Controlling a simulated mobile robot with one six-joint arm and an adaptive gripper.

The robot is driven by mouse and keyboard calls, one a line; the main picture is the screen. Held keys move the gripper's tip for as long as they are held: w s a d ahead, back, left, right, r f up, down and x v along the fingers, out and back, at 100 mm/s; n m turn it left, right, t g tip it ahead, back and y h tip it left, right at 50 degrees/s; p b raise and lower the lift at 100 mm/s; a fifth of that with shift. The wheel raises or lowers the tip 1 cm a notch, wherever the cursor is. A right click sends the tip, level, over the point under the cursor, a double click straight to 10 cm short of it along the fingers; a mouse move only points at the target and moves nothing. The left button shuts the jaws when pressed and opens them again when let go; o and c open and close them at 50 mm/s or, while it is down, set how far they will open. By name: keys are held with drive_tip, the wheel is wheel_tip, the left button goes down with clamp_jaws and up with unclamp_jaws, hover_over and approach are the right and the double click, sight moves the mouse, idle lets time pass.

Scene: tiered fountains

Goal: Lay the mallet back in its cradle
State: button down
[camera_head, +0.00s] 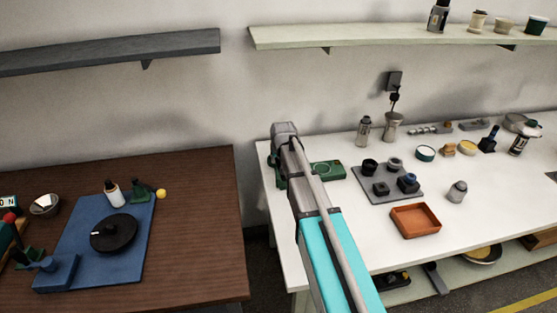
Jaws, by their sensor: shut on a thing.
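I cannot make out the mallet in the head view. My arm reaches up from the bottom middle to the left end of the white table, and its grey joint stands in front of the table's back left corner. My gripper is not visible beyond the arm, so what it holds is hidden. I cannot identify the cradle with certainty. A green block (328,170) lies just right of my arm on the white table, and more green shows at the arm's left. A small green stand (140,192) is on the blue board, beside a yellow ball (161,194).
The white table (350,248) holds a grey tray (385,198) of small dark pieces, an orange tray (415,221) and several containers. The brown table (200,240) holds the blue board (72,240) with a black disc (113,233). A gap separates the tables; shelves hang above.

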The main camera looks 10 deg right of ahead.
drive_tip(key=shift+f+b, duration=0.3)
drive_tip(key=shift+f, duration=0.05)
drive_tip(key=shift+c, duration=1.8)
unclamp_jaws()
drive_tip(key=shift+r, duration=0.1)
